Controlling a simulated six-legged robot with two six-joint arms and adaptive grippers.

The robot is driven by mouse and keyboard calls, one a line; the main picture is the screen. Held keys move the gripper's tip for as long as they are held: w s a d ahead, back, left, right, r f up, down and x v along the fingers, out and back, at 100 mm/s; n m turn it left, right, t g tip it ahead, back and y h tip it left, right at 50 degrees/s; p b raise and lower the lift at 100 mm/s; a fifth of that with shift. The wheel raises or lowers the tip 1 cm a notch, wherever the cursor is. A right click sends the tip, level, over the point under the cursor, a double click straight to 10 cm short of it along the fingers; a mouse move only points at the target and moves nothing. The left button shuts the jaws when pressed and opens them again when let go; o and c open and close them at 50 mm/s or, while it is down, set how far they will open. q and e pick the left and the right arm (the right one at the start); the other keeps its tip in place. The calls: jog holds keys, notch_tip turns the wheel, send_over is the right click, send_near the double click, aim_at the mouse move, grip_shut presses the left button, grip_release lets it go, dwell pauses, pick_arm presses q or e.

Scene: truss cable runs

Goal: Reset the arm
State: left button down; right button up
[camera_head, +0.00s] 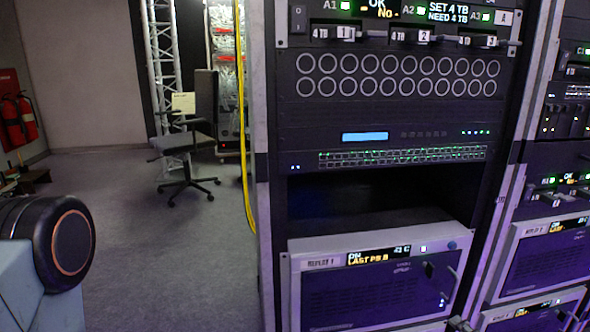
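A pale blue link with a round black joint cap and an orange ring shows at the lower left edge; it looks like part of my own left arm. Neither of my grippers shows in the head view, so their state is hidden. A tall server rack (263,205) stands close in front, right of centre. In it, a drive unit (405,12) with several handled bays is at the top. A grey server box (375,285) with a small display sits at the bottom, below a dark empty slot (350,195).
A second rack (513,205) stands at the right edge. A yellow cable (243,120) hangs along the main rack's left side. An office chair (185,150) stands farther back, near a truss tower (163,45). Red fire extinguishers (20,120) are at the left wall. The floor (160,255) between is clear.

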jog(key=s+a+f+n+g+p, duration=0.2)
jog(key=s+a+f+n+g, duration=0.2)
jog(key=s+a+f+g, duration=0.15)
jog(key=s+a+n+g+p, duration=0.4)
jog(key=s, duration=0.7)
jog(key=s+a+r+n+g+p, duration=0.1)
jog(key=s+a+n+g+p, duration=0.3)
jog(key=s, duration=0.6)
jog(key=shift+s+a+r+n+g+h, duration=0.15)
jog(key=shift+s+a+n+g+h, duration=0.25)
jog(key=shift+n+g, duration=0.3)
